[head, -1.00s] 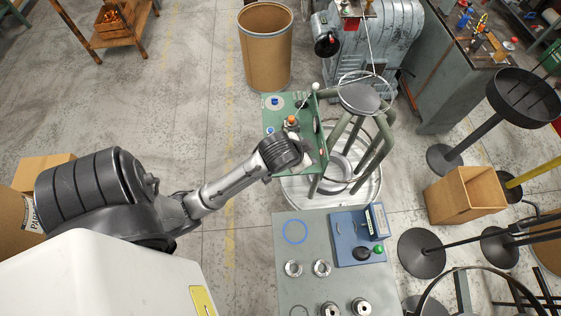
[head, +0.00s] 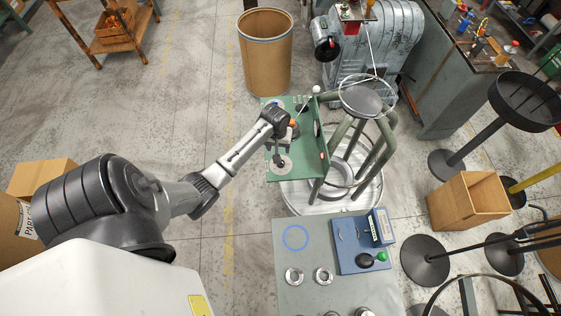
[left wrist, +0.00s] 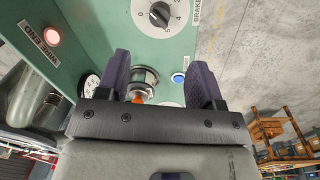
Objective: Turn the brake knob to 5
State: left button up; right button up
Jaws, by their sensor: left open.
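The brake knob (left wrist: 159,14) is black, on a round white dial with numbers, beside a BRAKE label (left wrist: 196,12) on the green panel. It sits at the top of the left wrist view, beyond my fingertips. I cannot tell surely which number it points to. My left gripper (left wrist: 161,75) is open, its two dark fingers apart and not around the knob. Between them show a metal collar and an orange part (left wrist: 140,97) on the panel. In the head view my left gripper (head: 281,143) is over the green panel (head: 309,173), near a pale dial disc (head: 279,167). My right gripper is not in view.
A blue button (left wrist: 178,78) and a lit red WIRE END lamp (left wrist: 52,37) are on the panel. The panel stands beside a stool-like frame (head: 362,100). A grey table with a blue device (head: 360,242) is in front. Open floor lies left.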

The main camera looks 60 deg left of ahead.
pick_arm(q)
jog(key=f, duration=0.6)
jog(key=f+b, duration=0.1)
jog(key=f, duration=0.3)
jog(key=shift+w+d, duration=0.25)
jog(key=shift+f, duration=0.9)
jog(key=c, duration=0.9)
jog(key=shift+r, duration=0.1)
